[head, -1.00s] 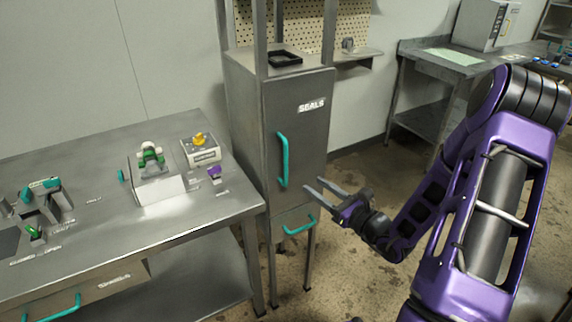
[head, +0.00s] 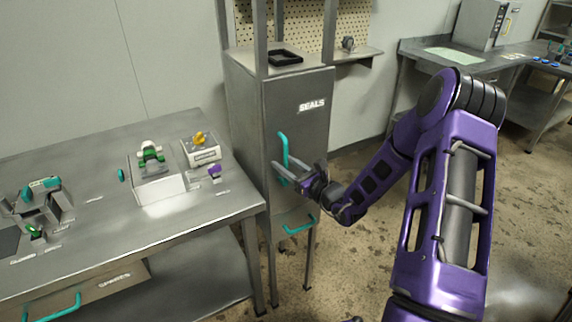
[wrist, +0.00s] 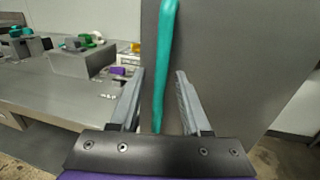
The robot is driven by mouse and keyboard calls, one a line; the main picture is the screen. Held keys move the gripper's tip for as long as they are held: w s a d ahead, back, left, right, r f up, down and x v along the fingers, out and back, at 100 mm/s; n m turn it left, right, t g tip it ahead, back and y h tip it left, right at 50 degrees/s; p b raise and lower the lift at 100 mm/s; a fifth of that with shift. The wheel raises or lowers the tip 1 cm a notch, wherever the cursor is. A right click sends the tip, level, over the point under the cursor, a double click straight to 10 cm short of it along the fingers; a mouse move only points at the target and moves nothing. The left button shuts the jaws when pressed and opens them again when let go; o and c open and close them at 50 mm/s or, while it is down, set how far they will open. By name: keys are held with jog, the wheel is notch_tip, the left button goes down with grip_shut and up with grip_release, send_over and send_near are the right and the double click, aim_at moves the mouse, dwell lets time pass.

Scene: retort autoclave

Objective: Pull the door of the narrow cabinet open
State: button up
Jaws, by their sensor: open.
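The narrow cabinet (head: 302,125) is grey metal with a "SEALS" label, and its door is shut. A vertical teal handle (head: 283,152) is on the left part of the door. My gripper (head: 285,172) is at the lower part of this handle, with its fingers open. In the wrist view the teal handle (wrist: 164,70) runs down between the two open fingers (wrist: 160,100), apart from both. The handle's lower end is partly hidden by my gripper in the head view.
A teal drawer handle (head: 299,225) sits below the door. A steel bench (head: 110,225) with valves and small fixtures stands close on the left. A black tray (head: 284,57) lies on the cabinet top. The floor to the right is open.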

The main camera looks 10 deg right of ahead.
grip_shut()
dwell(1.3)
